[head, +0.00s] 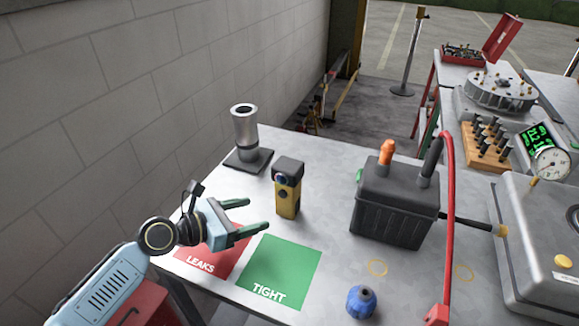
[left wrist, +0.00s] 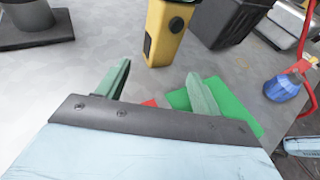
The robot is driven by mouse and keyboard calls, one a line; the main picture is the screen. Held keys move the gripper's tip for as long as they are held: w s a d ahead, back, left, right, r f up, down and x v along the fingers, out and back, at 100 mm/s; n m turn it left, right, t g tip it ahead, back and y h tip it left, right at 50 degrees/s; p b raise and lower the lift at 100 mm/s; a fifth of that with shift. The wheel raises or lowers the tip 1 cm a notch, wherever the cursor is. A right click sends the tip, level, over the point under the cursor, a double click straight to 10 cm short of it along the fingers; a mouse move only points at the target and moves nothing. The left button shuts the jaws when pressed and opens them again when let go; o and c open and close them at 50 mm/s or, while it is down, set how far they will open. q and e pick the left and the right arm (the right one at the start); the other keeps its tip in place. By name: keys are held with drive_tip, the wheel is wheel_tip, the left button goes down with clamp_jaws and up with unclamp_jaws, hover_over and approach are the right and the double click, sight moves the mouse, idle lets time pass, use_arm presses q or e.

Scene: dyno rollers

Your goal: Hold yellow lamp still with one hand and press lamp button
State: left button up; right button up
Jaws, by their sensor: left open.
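The yellow lamp (head: 287,192) stands upright on the table, with a black top and a blue lens near its head. In the left wrist view the lamp (left wrist: 163,38) is ahead of the fingers, with a round dark button-like spot on its side. My left gripper (head: 253,218) is open and empty, its green fingers just left of and in front of the lamp, not touching it. It also shows in the left wrist view (left wrist: 160,92).
Red LEAKS (head: 200,262) and green TIGHT (head: 280,270) squares lie in front of the lamp. A metal cylinder on a dark base (head: 245,135) stands behind left.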

sight(279, 206)
use_arm(q)
drive_tip(key=shift+w, duration=0.2)
drive_tip(key=shift+w+d+f+b, duration=0.15)
drive_tip(key=shift+w+d+b, duration=0.25)
drive_tip(key=shift+d, duration=0.15)
drive_tip(key=shift+b+x, duration=0.65)
drive_tip(key=shift+x, duration=0.25)
drive_tip(key=b+x, duration=0.1)
drive_tip(key=x, duration=0.1)
drive_tip(key=shift+d+f+b, duration=0.25)
drive_tip(key=shift+d+b, duration=0.1)
drive_tip(key=shift+x, duration=1.1)
drive_tip(key=shift+w+d, duration=0.25)
drive_tip(key=shift+w+d+f, duration=0.1)
drive_tip(key=shift+w+d, duration=0.2)
drive_tip(key=shift+d, duration=0.1)
drive_tip(key=c, duration=0.4)
use_arm(e)
drive_tip(key=s+d+f, duration=0.3)
drive_tip(key=s+d, duration=0.1)
drive_tip(key=shift+s+f+g+h, duration=0.15)
drive_tip(key=shift+f+g+h, duration=0.15)
drive_tip(key=shift+f+g, duration=0.1)
drive_tip(key=shift+w, duration=0.6)
clamp_jaws()
drive_tip(key=shift+s+d, duration=0.1)
drive_tip(key=shift+s, duration=0.15)
drive_tip(key=shift+w, duration=0.15)
